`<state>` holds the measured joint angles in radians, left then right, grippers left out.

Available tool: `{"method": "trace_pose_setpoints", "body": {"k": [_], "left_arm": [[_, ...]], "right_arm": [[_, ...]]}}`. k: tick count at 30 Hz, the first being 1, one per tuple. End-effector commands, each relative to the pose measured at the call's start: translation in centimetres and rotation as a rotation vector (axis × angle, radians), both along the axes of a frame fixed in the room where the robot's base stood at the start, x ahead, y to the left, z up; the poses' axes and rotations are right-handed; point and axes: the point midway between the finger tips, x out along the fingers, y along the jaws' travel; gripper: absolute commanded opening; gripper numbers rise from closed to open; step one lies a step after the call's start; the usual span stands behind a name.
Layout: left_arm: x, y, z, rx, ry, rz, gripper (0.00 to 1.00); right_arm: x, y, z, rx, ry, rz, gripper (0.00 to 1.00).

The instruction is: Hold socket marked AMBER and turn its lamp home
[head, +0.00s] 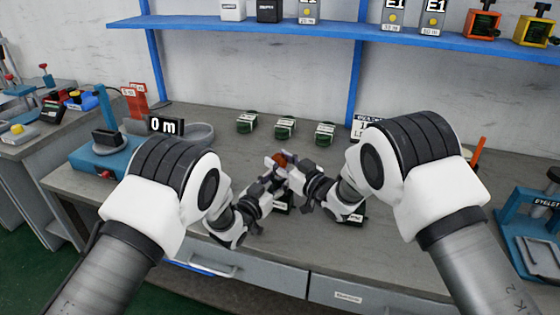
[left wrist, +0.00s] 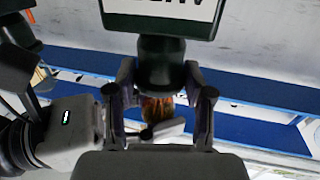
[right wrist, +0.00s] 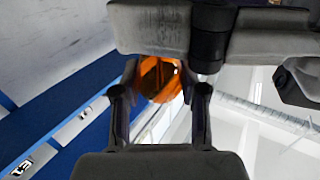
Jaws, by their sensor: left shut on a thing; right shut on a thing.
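My left gripper (head: 275,183) is shut on a dark green socket. In the left wrist view the socket (left wrist: 162,58) sits between the fingers, with its white label plate (left wrist: 175,8) cut off at the top edge, so I cannot read the name. My right gripper (head: 284,166) is shut on an orange lamp (head: 279,159), which also shows between its fingers in the right wrist view (right wrist: 158,80). The lamp shows just past the socket's neck in the left wrist view (left wrist: 157,108). The grippers meet above the bench; how deep the lamp sits in the socket is hidden.
Three green labelled sockets (head: 285,127) stand in a row on the bench (head: 220,145) behind my grippers. A blue shelf (head: 300,36) runs above.

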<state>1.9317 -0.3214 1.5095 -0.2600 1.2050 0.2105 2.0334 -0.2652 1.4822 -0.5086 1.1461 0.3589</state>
Motion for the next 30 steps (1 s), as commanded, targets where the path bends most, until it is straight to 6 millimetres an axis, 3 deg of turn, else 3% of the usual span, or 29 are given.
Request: {"method": "trace_pose_setpoints", "body": {"k": [7,17,18,20,30], "left_arm": [[-0.11,-0.14,-0.07,0.002,0.000,-0.005,0.13],[-0.12,-0.14,-0.09,0.002,0.000,-0.004,0.13],[-0.12,-0.14,-0.09,0.003,0.001,-0.004,0.13],[-0.11,-0.13,-0.09,0.002,0.001,-0.004,0.13],[-0.08,-0.07,-0.08,0.001,0.000,-0.002,0.13]], "right_arm": [[-0.01,0.09,0.08,-0.002,-0.001,-0.181,0.08],[0.02,-0.07,0.14,0.000,-0.002,-0.213,0.08],[0.02,-0.07,0.14,0.000,-0.002,-0.213,0.46],[0.02,-0.06,0.15,0.000,-0.002,-0.212,0.67],[-0.14,-0.12,0.03,-0.002,0.000,-0.211,0.70]]}}
